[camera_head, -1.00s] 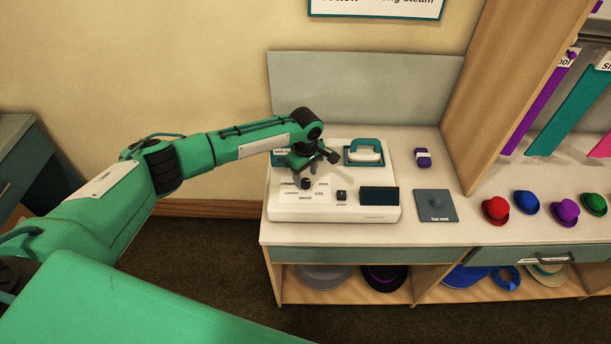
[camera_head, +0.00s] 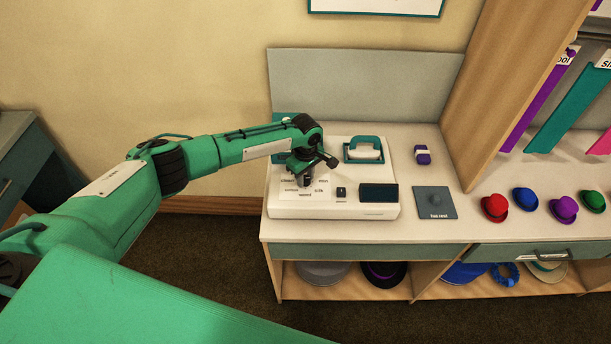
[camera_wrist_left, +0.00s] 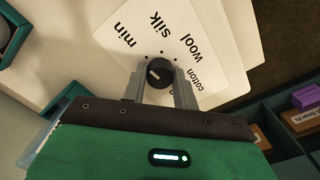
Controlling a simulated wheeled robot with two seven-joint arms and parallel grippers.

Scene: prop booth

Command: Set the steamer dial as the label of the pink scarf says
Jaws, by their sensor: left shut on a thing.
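The steamer (camera_head: 285,208) is a white box on the counter, with a label plate of settings around its dial. The black dial (camera_wrist_left: 158,72) has a light mark on its left side; the setting it points at is hard to tell. Words min, silk, wool and a partly covered cotton show on the plate (camera_wrist_left: 200,40) in the left wrist view. My left gripper (camera_head: 306,183) is shut on the dial from above, a finger on each side. The pink scarf (camera_head: 602,145) hangs at the right edge; its label is out of view. My right gripper is not in view.
A teal-handled iron-like piece (camera_head: 364,150) sits on the steamer's back. Purple (camera_head: 540,110) and teal (camera_head: 570,110) scarves hang before the pink one. Several small hats line the counter.

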